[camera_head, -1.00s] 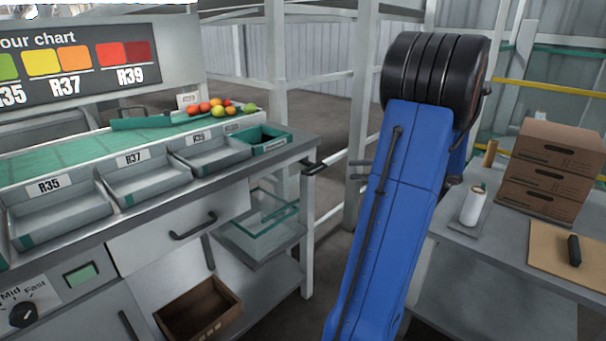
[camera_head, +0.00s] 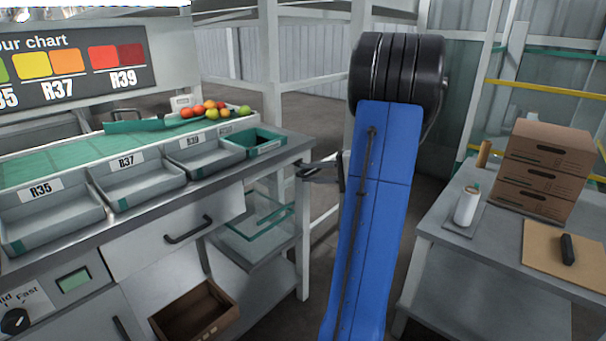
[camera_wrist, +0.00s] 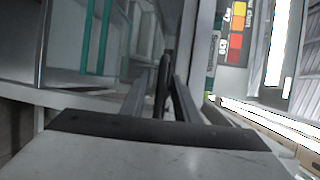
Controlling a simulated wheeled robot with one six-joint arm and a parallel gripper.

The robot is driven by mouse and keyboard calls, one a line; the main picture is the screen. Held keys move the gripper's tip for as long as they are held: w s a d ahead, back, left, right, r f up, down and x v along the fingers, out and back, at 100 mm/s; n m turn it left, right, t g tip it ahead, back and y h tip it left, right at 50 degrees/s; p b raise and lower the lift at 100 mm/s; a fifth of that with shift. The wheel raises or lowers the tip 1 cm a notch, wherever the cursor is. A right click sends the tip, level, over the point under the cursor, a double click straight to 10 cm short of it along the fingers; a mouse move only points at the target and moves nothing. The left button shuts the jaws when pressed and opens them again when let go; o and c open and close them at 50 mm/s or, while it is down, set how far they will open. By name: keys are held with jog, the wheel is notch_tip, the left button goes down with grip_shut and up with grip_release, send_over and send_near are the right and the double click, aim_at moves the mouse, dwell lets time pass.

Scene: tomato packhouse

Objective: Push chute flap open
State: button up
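I cannot clearly make out the chute flap. A dark handle (camera_head: 304,171) sticks out at the right end of the sorting bench, by the green-rimmed R-chart tray row. In the wrist view a dark upright bar (camera_wrist: 164,85) stands between my fingers; it looks like this handle. My gripper (camera_head: 320,170) is at the handle in the head view, partly hidden by my blue arm. In the wrist view my gripper (camera_wrist: 161,98) has its two fingers apart, one on each side of the bar. Whether they touch it cannot be told.
The sorting bench (camera_head: 285,150) stands left, with grey trays and tomatoes (camera_head: 210,109) on top. Under it are a green-edged clear bin (camera_head: 262,235) and a brown crate (camera_head: 195,318). A side table (camera_head: 455,215) with cardboard boxes (camera_head: 540,170) stands right. Floor shows between.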

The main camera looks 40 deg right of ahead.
jog(key=shift+x, duration=1.45)
grip_shut()
jog(key=shift+w+f, duration=0.15)
jog(key=shift+f, duration=1.35)
grip_release()
jog(key=shift+d, duration=0.1)
jog(key=v, duration=1.7)
jog(key=shift+s, duration=0.2)
